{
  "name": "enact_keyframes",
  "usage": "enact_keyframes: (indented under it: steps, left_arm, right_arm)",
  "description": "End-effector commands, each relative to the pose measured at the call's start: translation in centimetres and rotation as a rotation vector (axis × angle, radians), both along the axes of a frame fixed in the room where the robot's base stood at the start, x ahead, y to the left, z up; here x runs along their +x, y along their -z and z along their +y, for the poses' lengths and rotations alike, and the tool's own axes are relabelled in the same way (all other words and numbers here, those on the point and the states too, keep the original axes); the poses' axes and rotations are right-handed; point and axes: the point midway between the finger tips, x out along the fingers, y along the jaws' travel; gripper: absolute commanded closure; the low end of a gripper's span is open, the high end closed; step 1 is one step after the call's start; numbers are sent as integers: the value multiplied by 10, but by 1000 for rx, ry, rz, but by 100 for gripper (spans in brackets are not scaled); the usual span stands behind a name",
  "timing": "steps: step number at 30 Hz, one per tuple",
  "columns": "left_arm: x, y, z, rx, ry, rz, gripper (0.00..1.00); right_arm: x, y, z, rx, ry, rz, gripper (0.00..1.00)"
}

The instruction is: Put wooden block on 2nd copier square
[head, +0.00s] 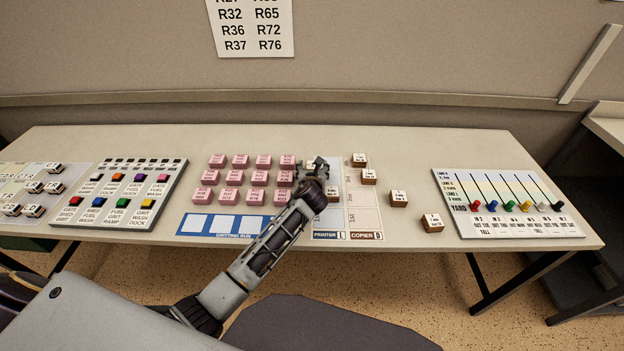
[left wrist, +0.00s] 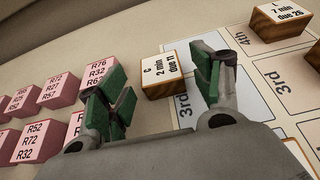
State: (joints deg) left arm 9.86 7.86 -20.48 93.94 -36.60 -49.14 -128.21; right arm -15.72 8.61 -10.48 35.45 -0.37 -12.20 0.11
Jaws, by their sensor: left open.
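My left gripper (head: 318,172) is open above the printer column of the sheet. In the left wrist view a wooden block (left wrist: 163,78) with a white top marked "C 2 min due 11" lies just beyond and between the open fingers (left wrist: 165,92). In the head view this block (head: 309,164) is partly hidden by the gripper. Another wooden block (head: 333,193) is beside the gripper in the printer column. The copier column holds wooden blocks on its upper squares (head: 368,177) (head: 359,160). The 2nd copier square (head: 365,198) looks bare. My right gripper is not in view.
Rows of pink blocks (head: 231,178) lie left of the gripper, above a blue strip (head: 212,225). Two loose wooden blocks (head: 398,198) (head: 432,223) lie right of the copier column. A yard board with coloured pegs (head: 508,232) lies at right, and a coloured-block board (head: 130,226) at left.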

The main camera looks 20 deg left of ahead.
Motion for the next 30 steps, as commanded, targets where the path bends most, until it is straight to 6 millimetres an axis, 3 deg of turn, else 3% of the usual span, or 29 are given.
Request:
enact_keyframes:
  steps: [8, 19, 30]
  left_arm:
    - [-27, -12, -7, 0, 0, -1, 34]
    - [-64, -28, -18, 1, 0, 0, 34]
    - [-89, -39, -25, 0, 0, -1, 34]
  right_arm:
    - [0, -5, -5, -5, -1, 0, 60]
    - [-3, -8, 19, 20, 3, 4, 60]
    - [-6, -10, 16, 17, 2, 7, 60]
